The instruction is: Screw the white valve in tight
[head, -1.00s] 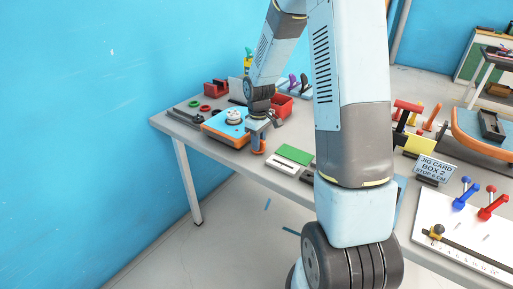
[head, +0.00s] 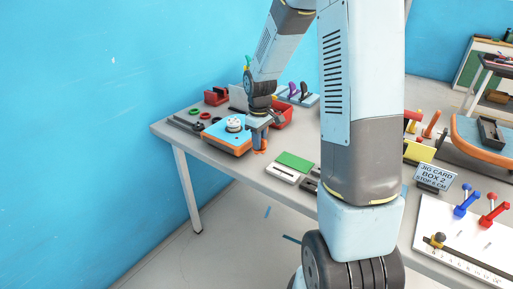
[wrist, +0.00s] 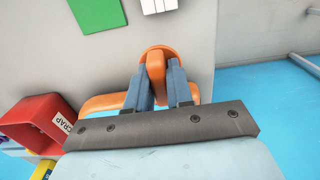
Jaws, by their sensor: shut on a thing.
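The white valve (head: 234,125) sits upright on top of the blue and orange board (head: 226,138), at the left of the grey table. My gripper (head: 260,138) is just right of the board, apart from the valve. It is shut on an orange tool (wrist: 156,64) with a round base and an upright fin. In the wrist view my gripper (wrist: 159,77) has its two blue-grey fingers on either side of the fin. The valve is not seen in the wrist view. I cannot tell whether the orange tool rests on the table.
A red scrap bin (wrist: 32,122) stands close behind; it also shows in the head view (head: 285,115). A green pad (head: 295,160) and a white block (head: 282,173) lie in front to the right. Red and green rings (head: 200,114) lie behind the board.

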